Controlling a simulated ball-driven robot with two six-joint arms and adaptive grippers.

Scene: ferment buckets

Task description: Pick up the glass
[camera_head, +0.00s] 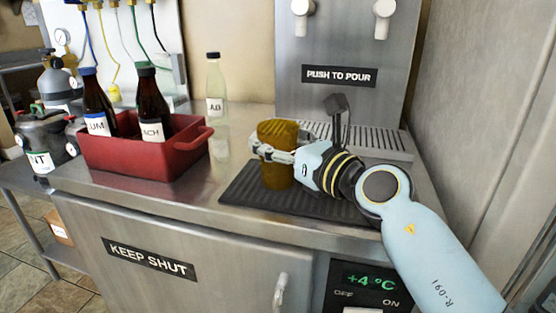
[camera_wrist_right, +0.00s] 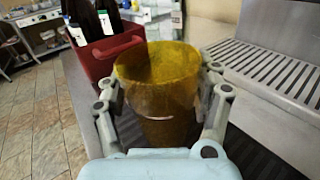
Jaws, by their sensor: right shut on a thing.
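An amber glass (camera_head: 278,172) stands upright at the left part of the dark ribbed mat (camera_head: 318,204) on the steel counter. I cannot tell whether its base touches the mat. My right gripper (camera_head: 268,150) reaches in from the right and is shut on the glass, with its fingers around the upper half. In the right wrist view the glass (camera_wrist_right: 160,88) sits between the two fingers (camera_wrist_right: 165,98), its open rim facing up; its lower part is partly hidden by the gripper. My left gripper is not in view.
A red crate (camera_head: 150,168) with two dark bottles stands left of the glass. A clear bottle (camera_head: 215,92) stands behind. The steel dispenser (camera_head: 340,45) and its drip grate (camera_head: 385,142) are behind and right. The counter's front edge is close to the mat.

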